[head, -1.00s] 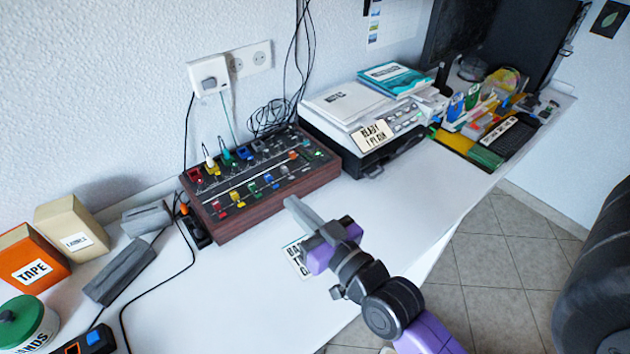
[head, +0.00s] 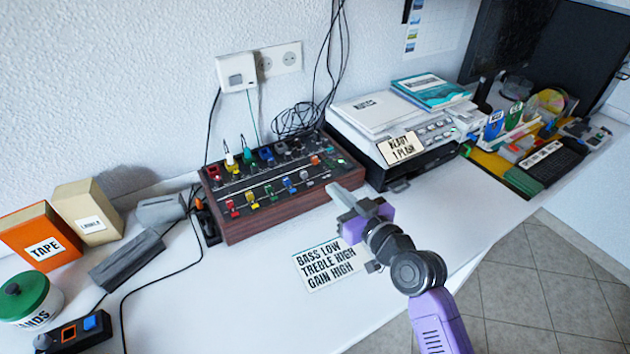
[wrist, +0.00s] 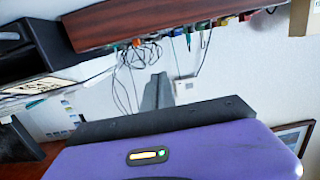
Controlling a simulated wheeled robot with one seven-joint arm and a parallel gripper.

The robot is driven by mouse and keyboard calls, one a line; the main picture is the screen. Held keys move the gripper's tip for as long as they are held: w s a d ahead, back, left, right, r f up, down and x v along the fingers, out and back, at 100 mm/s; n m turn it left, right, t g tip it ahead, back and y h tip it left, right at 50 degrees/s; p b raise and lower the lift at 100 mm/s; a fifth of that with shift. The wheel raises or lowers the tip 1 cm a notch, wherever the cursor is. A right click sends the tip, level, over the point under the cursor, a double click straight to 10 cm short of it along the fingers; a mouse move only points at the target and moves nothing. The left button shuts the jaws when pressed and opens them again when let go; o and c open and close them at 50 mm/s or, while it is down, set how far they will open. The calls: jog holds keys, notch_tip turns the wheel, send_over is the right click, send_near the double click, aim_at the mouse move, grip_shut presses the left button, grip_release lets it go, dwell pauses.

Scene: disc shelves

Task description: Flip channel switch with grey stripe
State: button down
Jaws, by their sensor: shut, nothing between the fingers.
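The wooden-sided mixer box (head: 262,224) stands on the white desk against the wall. Its dark top carries two rows of coloured switches. The front row includes a red one (head: 233,209), a blue one (head: 289,186) and a pale greyish one (head: 304,176). Stripes are too small to tell for certain. My gripper (head: 333,190) is shut and empty, in front of the box near its right end, with its grey fingers pointing towards it. In the wrist view, my fingers (wrist: 157,92) show together, with the box's wooden side (wrist: 160,22) at the top.
A card (head: 325,266) reading bass low, treble high, gain high lies in front of the box. A printer (head: 385,160) stands close on the right. A grey block (head: 127,260), orange tape box (head: 42,244) and cables are on the left.

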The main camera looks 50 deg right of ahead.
jog(key=p, duration=0.1)
send_over(313, 188)
jog(key=s, duration=0.1)
jog(key=f, duration=0.4)
jog(key=shift+w, duration=0.4)
jog(key=shift+f+b, duration=0.35)
jog(key=shift+f, duration=0.15)
